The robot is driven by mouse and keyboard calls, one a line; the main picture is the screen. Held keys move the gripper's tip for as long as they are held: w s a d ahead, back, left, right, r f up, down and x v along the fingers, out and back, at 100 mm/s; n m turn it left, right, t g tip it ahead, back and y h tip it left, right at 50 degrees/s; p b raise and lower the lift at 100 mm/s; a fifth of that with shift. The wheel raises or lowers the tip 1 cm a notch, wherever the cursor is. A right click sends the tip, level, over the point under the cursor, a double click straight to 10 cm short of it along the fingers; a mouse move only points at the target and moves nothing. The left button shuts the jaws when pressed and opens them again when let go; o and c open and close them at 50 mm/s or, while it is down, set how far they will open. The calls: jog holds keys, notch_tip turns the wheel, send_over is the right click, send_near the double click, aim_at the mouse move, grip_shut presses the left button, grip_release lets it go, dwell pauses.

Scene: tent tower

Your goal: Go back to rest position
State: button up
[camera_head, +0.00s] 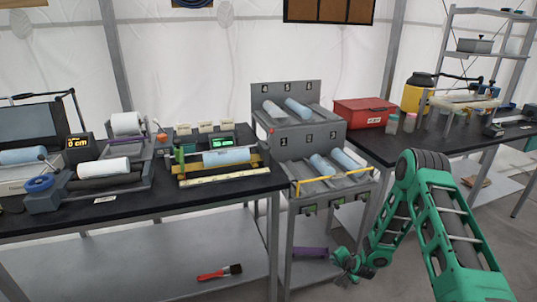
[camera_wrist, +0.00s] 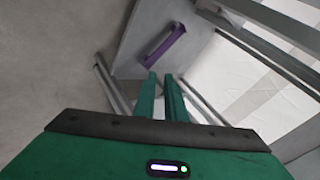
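My green gripper (camera_head: 347,264) hangs low at the end of my arm in the head view, by the lower front of the grey rack and just right of a purple bar (camera_head: 312,252). In the wrist view my gripper's two green fingers (camera_wrist: 160,75) point away, with a narrow gap between them and nothing held. The purple bar (camera_wrist: 166,46) lies beyond the fingertips on a grey shelf plate, apart from them.
The grey rack (camera_head: 300,140) holds several blue rolls. A black-topped table (camera_head: 240,186) with equipment stands left; a red brush (camera_head: 220,272) lies on its lower shelf. A right table (camera_head: 385,146) carries a red box (camera_head: 364,112). Rack legs and rails are close to my gripper.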

jog(key=s+d+r+n+g+h, duration=0.15)
jog(key=s+d+r, duration=0.35)
jog(key=r, duration=0.6)
jog(key=s+d+r+n+g, duration=0.15)
jog(key=s+d+r, duration=0.3)
jog(key=r, duration=0.65)
jog(key=s+d+r+n+g+h, duration=0.15)
jog(key=s+d+r, duration=0.3)
jog(key=r, duration=0.55)
jog(key=s+r+g, duration=0.1)
jog(key=s+r, duration=0.4)
jog(key=s, duration=0.6)
jog(key=s+a+r+g+y, duration=0.1)
jog(key=s+r, duration=0.4)
jog(key=s, duration=0.7)
jog(key=s+a+r+g, duration=0.1)
jog(key=s+r, duration=0.4)
jog(key=s, duration=0.7)
jog(key=shift+s+r+g+y, duration=0.2)
jog(key=shift+r+g+y, duration=0.1)
jog(key=shift+g, duration=0.35)
